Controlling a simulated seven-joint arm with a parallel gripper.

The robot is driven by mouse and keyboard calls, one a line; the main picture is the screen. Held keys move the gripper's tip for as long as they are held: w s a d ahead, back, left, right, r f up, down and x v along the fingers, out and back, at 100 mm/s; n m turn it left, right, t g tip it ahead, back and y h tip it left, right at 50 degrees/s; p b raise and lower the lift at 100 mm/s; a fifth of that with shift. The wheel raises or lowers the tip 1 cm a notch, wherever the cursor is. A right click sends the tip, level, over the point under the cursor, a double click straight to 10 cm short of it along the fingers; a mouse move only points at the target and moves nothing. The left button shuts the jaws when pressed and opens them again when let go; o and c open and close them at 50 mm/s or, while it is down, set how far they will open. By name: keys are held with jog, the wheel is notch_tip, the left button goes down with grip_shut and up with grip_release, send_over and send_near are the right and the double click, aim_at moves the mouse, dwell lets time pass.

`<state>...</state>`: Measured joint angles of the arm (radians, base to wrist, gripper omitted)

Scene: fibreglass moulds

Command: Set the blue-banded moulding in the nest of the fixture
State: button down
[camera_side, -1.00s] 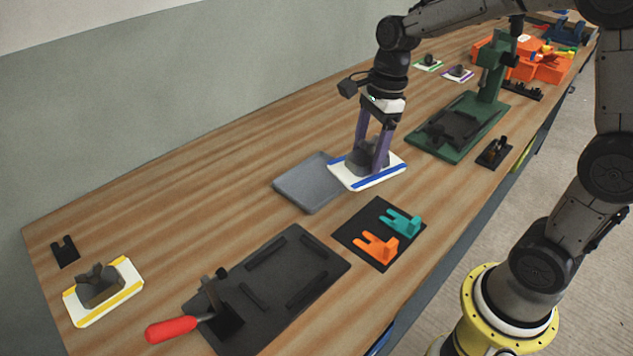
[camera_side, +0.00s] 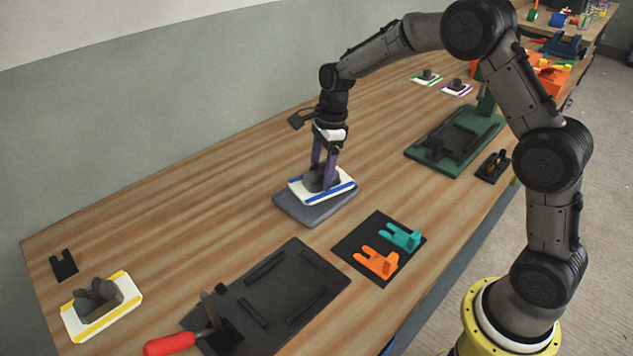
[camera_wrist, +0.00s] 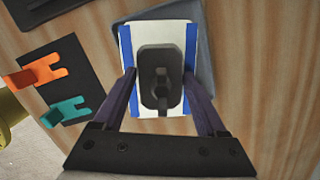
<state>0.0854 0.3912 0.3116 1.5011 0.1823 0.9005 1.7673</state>
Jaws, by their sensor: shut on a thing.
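The blue-banded moulding (camera_side: 345,187) is a white plate with a blue band along two edges and a dark grey raised block. My gripper (camera_side: 323,182) has its purple fingers shut on that block. The moulding is over the grey pad (camera_side: 316,216); I cannot tell whether it touches it. In the wrist view the moulding (camera_wrist: 175,32) lies between my fingers (camera_wrist: 161,82), bands left and right, with the pad (camera_wrist: 206,45) showing beyond its edge. The black fixture (camera_side: 290,290) with raised ledges and a red-handled clamp (camera_side: 170,344) lies at the front.
A yellow-banded moulding (camera_side: 103,322) lies at the left front. A black mat (camera_side: 353,250) with a teal piece (camera_side: 402,237) and an orange piece (camera_side: 375,262) lies right of the pad. A green fixture (camera_side: 410,153) stands further back. Bare wood separates the pad from the black fixture.

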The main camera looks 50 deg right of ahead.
aim_at(317, 182)
jog(key=shift+w+f, duration=0.55)
jog(key=shift+f, duration=0.7)
jog(key=shift+w+f, duration=0.2)
jog(key=shift+f, duration=0.7)
grip_release()
jog(key=shift+f, duration=0.1)
jog(key=shift+f, duration=0.1)
notch_tip(317, 182, up, 14)
jog(key=d, duration=0.2)
jog(key=shift+s, duration=0.35)
